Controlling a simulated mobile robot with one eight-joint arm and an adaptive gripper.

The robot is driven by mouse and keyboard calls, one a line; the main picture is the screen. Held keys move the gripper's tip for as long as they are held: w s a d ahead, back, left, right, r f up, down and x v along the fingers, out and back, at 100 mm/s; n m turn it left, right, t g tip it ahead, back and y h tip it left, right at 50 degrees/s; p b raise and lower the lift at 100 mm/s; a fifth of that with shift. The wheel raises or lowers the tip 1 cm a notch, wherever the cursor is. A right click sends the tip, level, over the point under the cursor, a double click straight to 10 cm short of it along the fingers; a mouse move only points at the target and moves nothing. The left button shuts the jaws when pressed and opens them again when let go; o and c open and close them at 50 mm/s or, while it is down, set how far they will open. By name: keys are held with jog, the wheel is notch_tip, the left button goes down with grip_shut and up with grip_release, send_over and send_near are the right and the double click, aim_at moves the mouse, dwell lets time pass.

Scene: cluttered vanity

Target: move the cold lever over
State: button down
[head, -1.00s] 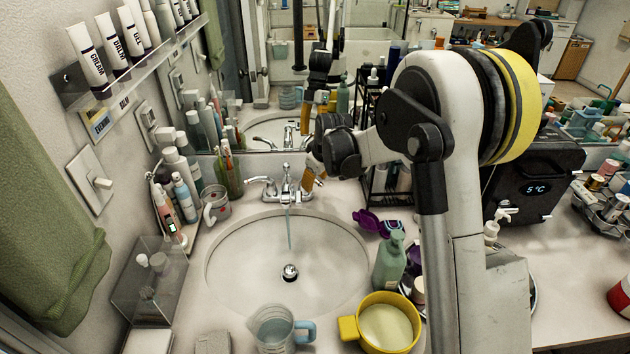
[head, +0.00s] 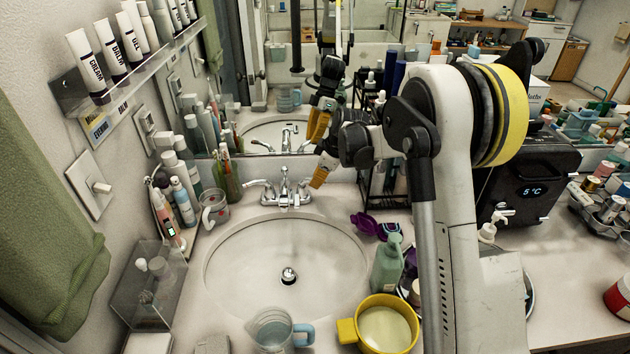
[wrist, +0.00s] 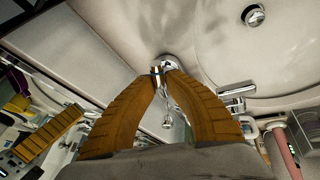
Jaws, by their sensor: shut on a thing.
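The chrome faucet (head: 286,194) stands at the back of the sink. Its left lever (head: 259,184) points out to the left. My gripper (head: 315,184) is at the faucet's right side, in front of the mirror, with its orange fingers tilted down. The fingers largely hide the right lever in the head view. In the wrist view, my gripper (wrist: 163,72) has its fingertips closed together on the chrome cold lever (wrist: 167,62), where a small blue mark shows. No water runs from the spout.
The white basin (head: 225,270) is empty, with its drain (head: 289,275) in the middle. A clear jug (head: 270,330) and a yellow pot (head: 347,331) stand at the front. A green pump bottle (head: 386,264) and purple item (head: 364,223) sit right of the basin. A cup (head: 214,212) stands left.

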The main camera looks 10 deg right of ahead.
dwell(0.3)
jog(key=c, duration=1.4)
grip_release()
jog(key=shift+w+f, duration=0.1)
jog(key=v, duration=1.2)
